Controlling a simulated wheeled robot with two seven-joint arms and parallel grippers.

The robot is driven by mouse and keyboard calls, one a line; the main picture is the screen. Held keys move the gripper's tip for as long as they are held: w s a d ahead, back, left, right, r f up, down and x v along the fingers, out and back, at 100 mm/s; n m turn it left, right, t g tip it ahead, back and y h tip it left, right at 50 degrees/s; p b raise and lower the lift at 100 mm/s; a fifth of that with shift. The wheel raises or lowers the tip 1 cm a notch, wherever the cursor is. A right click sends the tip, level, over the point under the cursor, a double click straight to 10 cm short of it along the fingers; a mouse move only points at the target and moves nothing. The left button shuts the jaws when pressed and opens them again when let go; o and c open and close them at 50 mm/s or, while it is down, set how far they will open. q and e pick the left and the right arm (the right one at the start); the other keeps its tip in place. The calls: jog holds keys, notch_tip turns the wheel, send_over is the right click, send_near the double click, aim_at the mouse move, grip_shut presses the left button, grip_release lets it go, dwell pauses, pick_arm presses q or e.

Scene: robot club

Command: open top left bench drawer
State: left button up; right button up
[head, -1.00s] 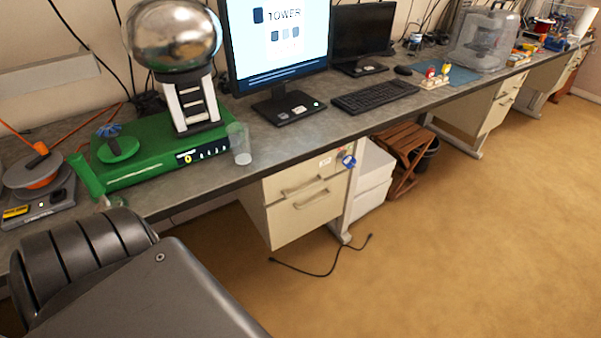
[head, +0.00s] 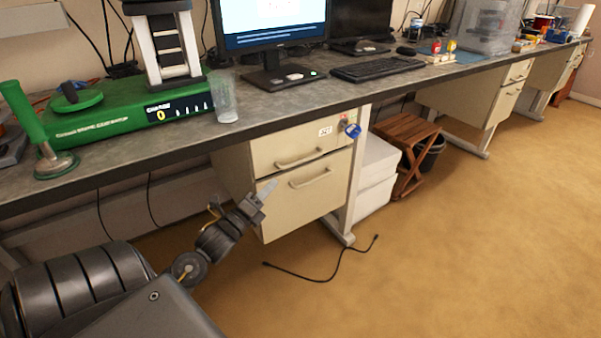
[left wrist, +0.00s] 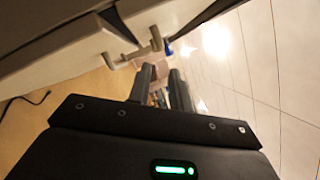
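The near bench drawer unit, the leftmost in the head view, has a cream top drawer (head: 282,144) with a bar handle (head: 300,159). A lower drawer (head: 310,207) with its own handle (head: 310,180) sits beneath. Both look shut. My left gripper (head: 267,190) is in front of the unit, overlapping the lower drawer's left part in the picture, below and left of the top handle. In the left wrist view its fingers (left wrist: 161,85) are apart with nothing visibly held between them. A handle (left wrist: 156,39) shows beyond the fingertips. My right gripper is not in view.
A blue key tag (head: 352,130) hangs at the top drawer's right. The bench top (head: 290,100) overhangs the drawers. A clear cup (head: 224,98) stands near its edge. A black cable (head: 320,279) lies on the floor. A wooden stool (head: 405,150) stands right of the unit.

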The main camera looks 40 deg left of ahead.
aim_at(292, 165)
pick_arm(q)
jog(key=x, duration=1)
jog(key=shift+w, duration=0.4)
jog(key=shift+c, duration=0.4)
grip_shut()
jog(key=shift+a, duration=0.1)
